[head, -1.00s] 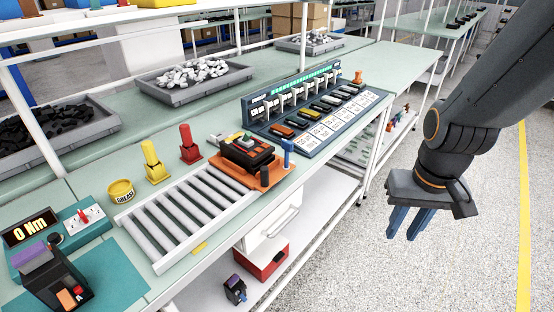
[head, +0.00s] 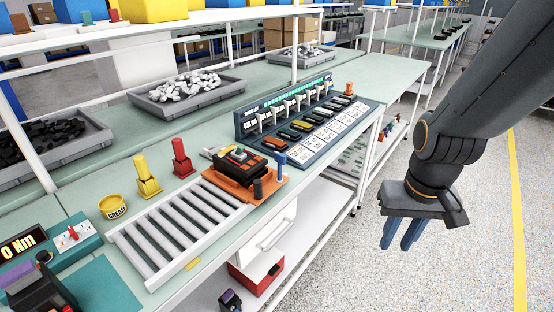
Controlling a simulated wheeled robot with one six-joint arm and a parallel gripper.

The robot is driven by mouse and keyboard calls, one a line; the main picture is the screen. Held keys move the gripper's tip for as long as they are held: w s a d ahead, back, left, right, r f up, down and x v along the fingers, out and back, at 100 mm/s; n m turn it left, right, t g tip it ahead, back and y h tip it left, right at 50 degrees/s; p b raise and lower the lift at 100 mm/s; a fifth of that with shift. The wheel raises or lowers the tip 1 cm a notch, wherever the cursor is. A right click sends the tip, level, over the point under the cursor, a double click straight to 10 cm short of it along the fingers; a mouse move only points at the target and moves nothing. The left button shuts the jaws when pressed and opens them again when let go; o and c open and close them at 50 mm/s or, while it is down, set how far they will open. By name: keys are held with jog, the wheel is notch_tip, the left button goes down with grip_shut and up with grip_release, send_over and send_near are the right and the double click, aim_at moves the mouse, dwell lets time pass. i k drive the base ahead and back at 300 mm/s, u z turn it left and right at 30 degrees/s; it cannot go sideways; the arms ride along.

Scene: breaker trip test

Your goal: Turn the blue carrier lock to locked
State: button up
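The blue carrier lock (head: 280,160) is a small upright blue post with a wider top. It stands at the right corner of the orange carrier (head: 226,191). The carrier sits at the far end of the roller track and bears a black breaker (head: 237,170) with coloured parts on top. My gripper (head: 402,236) hangs over the floor to the right of the bench, well apart from the lock. Its two blue fingers point down with a narrow gap between them, and nothing shows in them.
The roller conveyor (head: 176,232) runs along the bench front. A dark post (head: 258,189) stands on the carrier near the lock. Yellow (head: 146,176) and red (head: 182,158) upright pieces stand behind the rollers. A test rack (head: 306,115) stands beyond the carrier. Open floor lies right of the bench.

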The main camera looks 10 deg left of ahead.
aim_at(280, 158)
jog(key=u, duration=0.25)
jog(key=k, duration=0.5)
jog(key=u, duration=1.25)
jog(key=i, duration=0.7)
jog(key=z, duration=0.65)
